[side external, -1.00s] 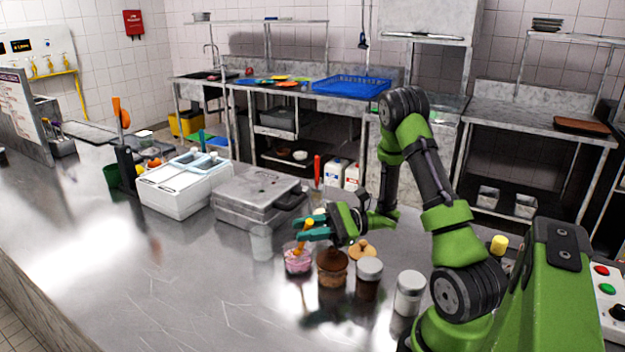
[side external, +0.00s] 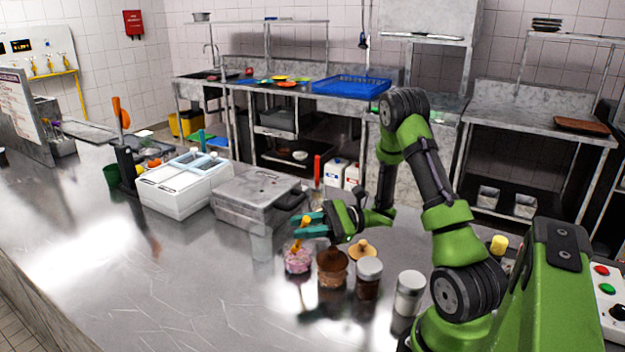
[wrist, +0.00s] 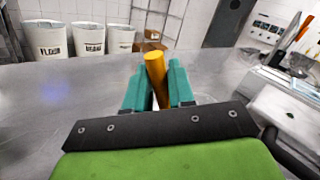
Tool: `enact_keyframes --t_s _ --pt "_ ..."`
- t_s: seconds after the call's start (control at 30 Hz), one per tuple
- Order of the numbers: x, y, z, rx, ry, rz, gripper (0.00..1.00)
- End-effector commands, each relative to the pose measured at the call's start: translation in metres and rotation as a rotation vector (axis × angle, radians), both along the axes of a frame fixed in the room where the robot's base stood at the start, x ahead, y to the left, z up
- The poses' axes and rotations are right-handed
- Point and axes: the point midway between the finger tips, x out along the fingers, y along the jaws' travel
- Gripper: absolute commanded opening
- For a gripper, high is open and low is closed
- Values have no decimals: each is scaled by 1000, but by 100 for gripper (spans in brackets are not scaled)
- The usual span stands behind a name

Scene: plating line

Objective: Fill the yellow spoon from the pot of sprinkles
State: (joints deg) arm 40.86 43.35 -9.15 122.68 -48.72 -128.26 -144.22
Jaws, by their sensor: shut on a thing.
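The yellow spoon (side external: 304,226) is held in my gripper (side external: 309,225), its orange-yellow handle tilted and its lower end reaching down to the pot of sprinkles (side external: 298,261). The pot is a small clear jar with pink contents on the steel counter. In the wrist view my teal fingers (wrist: 158,88) are shut on the spoon's handle (wrist: 155,70), which points up and away. The bowl of the spoon is hidden, so I cannot tell whether it holds sprinkles.
A clear cup (side external: 261,243) stands to the left. A grey lidded metal box (side external: 255,196) is behind. The front left counter is clear.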

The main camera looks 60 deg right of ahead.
Motion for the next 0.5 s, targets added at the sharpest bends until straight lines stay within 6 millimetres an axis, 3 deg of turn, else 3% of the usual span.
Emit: enact_keyframes --t_s 0.5 --pt "-4 1 1 2 7 -5 0"
